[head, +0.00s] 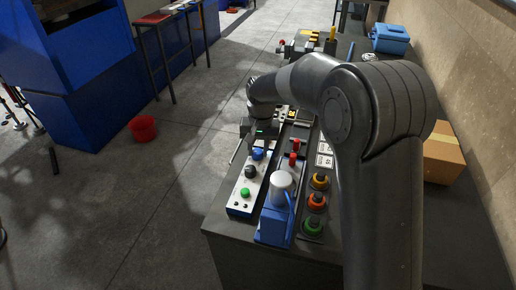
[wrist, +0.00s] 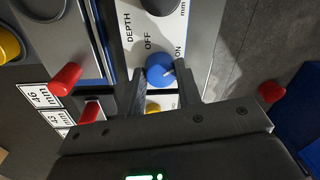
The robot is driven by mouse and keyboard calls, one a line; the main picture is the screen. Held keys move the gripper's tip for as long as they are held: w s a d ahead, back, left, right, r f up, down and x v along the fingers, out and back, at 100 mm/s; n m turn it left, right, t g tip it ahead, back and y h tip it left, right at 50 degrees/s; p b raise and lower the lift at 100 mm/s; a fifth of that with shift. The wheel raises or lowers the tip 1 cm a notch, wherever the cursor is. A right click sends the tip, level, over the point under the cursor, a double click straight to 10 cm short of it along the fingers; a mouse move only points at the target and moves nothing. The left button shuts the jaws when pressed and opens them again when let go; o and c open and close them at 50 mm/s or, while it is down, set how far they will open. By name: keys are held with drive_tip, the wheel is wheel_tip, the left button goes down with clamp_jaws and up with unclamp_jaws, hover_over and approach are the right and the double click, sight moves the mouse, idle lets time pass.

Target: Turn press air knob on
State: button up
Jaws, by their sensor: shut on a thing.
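The blue press air knob (wrist: 158,68) sits on a white panel (wrist: 130,14) between printed OFF and ON labels. A pale mark on it points right, toward the ON side. My gripper (wrist: 160,78) has one finger on each side of the knob and is shut on it. In the head view the knob (head: 258,154) shows at the far end of the white control panel (head: 241,209), just below my gripper (head: 259,137), whose fingertips are hard to make out there.
A black knob (head: 250,171) and a green button (head: 245,192) share the panel. A blue press with a grey cylinder (head: 281,184), red handles (head: 295,145) and several coloured buttons (head: 316,201) stand close to the right. Open floor lies left of the bench.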

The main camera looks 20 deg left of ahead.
sight(260, 152)
idle(0.5)
drive_tip(key=o, duration=1)
drive_tip(key=shift+r, duration=0.1)
drive_tip(key=r, duration=1)
drive_tip(key=shift+w+d+r, duration=0.1)
drive_tip(key=shift+d+r, duration=0.2)
